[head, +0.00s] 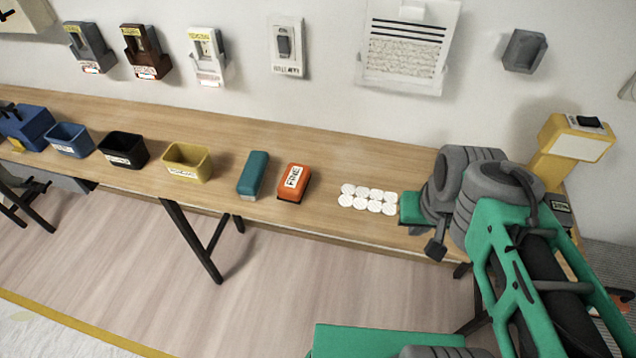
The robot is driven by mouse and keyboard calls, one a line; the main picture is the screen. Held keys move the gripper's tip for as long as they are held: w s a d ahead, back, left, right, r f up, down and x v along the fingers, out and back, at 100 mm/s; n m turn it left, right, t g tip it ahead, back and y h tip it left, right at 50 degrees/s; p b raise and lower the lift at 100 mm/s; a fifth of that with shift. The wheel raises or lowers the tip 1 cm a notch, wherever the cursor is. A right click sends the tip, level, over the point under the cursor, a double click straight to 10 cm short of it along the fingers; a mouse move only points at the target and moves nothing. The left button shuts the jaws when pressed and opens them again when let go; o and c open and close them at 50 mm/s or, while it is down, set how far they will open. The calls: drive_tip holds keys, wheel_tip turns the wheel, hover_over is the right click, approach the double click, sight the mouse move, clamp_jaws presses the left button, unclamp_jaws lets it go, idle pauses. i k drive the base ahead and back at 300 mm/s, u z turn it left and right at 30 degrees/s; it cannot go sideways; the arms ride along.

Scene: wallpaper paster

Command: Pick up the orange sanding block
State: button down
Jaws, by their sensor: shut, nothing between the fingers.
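The orange sanding block (281,181) lies on the wooden table near its front edge, in the middle of the head view. It has a white label with dark letters on top and a dark underside. Nothing touches it. My gripper (435,248) shows as a small dark grey end below the grey arm joints, at the table's front edge. It is well to the right of the block, shut and empty. The arm's links hide part of the table's right end.
A teal block (253,175) stands close left of the orange one. White discs (368,199) lie between the block and my arm. Yellow (187,163), black (123,149) and blue (70,139) bins stand further left. A yellow device (570,145) stands at the back right.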

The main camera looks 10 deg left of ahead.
sight(292, 187)
drive_tip(key=z, duration=0.65)
drive_tip(key=k, duration=0.2)
drive_tip(key=u, duration=2.05)
drive_tip(key=i, duration=0.95)
drive_tip(key=u, duration=0.55)
